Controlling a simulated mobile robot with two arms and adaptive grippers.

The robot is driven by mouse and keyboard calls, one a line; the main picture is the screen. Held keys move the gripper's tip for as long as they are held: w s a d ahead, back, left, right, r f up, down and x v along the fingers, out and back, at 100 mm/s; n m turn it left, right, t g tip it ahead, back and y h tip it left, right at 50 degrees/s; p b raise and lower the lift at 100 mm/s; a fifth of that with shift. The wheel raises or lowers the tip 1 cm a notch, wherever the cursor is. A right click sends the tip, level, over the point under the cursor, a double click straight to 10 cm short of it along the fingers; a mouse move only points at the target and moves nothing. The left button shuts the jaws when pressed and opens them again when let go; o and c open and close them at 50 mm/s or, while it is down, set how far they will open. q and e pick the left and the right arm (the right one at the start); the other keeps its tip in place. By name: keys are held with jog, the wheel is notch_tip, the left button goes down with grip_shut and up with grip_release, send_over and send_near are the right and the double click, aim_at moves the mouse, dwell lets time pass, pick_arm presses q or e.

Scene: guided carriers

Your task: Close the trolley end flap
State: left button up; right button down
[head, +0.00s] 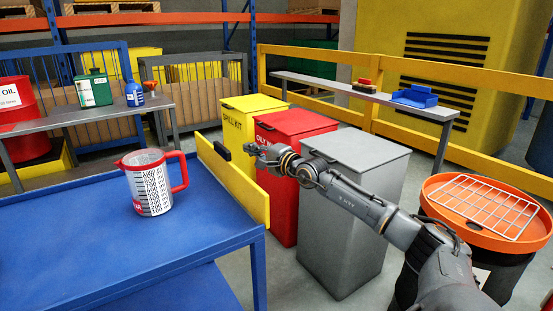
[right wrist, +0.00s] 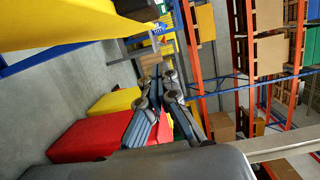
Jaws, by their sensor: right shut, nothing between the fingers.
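The trolley (head: 90,225) has a blue top and stands at the left in the head view. Its yellow end flap (head: 240,187) stands up along the trolley's right end, close to upright; I cannot tell whether it is latched. A black handle (head: 222,151) sits at the flap's upper edge. My right gripper (head: 251,150) is shut and empty, just to the right of the handle on the outer side of the flap, apart from it. In the right wrist view the gripper (right wrist: 158,75) is shut too, with the yellow flap (right wrist: 75,22) at the upper left. My left gripper is not in view.
A measuring jug (head: 152,182) with a red handle stands on the trolley. Yellow (head: 240,118), red (head: 290,160) and grey (head: 350,190) bins stand beyond the flap, under my right arm. An orange drum tray (head: 470,222) with a wire rack is at the right.

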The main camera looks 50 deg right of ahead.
pick_arm(q)
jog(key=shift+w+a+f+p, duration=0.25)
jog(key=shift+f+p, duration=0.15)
jog(key=shift+p, duration=0.1)
pick_arm(e)
jog(key=s, duration=0.8)
jog(key=shift+s+a+r, duration=0.35)
jog(key=shift+r, duration=0.05)
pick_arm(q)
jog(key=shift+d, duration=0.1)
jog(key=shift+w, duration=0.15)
